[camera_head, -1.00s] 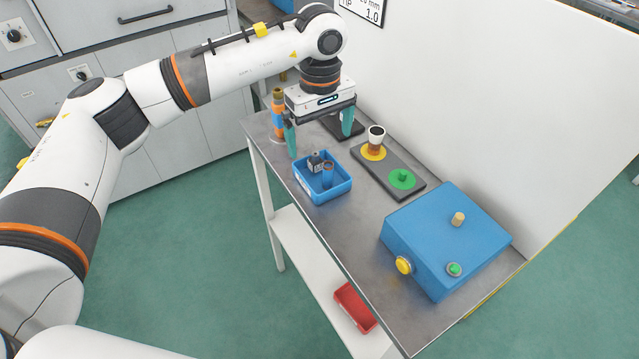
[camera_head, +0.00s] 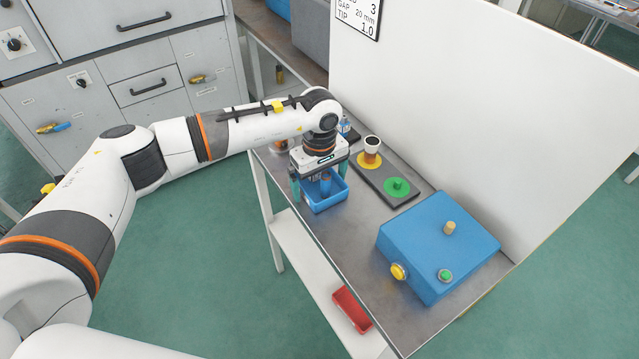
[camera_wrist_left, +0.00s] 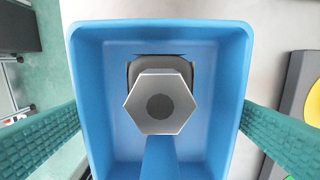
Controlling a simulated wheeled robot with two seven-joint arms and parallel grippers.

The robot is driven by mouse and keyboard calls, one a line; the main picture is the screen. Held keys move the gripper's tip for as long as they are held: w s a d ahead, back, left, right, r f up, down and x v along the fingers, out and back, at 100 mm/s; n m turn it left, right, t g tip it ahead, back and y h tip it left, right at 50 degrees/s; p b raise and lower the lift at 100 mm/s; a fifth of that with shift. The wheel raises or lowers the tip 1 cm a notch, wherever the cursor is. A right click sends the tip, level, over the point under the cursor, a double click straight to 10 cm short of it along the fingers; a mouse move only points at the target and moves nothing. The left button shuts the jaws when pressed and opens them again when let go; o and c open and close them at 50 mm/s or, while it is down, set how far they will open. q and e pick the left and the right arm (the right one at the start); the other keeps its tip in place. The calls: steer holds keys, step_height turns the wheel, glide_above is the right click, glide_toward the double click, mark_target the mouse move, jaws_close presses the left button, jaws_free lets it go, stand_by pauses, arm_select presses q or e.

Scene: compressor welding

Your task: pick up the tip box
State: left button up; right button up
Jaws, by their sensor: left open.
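The tip box, which I take to be the blue open-topped box (camera_head: 327,206), stands on the grey metal bench (camera_head: 335,231). A grey part with a hexagonal end (camera_wrist_left: 160,102) and a blue upright piece (camera_wrist_left: 160,158) are inside it in the wrist view. My left gripper (camera_head: 319,180) is open and points down over the box. Its green ridged fingers are on either side of the box in the wrist view, close to its outer walls. Whether they touch the walls I cannot tell. My right gripper is not in view.
A dark plate with yellow and green discs (camera_head: 385,190) lies to the right of the box, with a cup-topped part (camera_head: 372,148) on the yellow disc. A blue control box (camera_head: 437,240) stands nearer. A white panel (camera_head: 460,110) walls the back. A red bin (camera_head: 352,308) sits below.

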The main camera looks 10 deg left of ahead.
arm_select(q)
steer(key=c, duration=0.9)
steer(key=shift+r, duration=0.1)
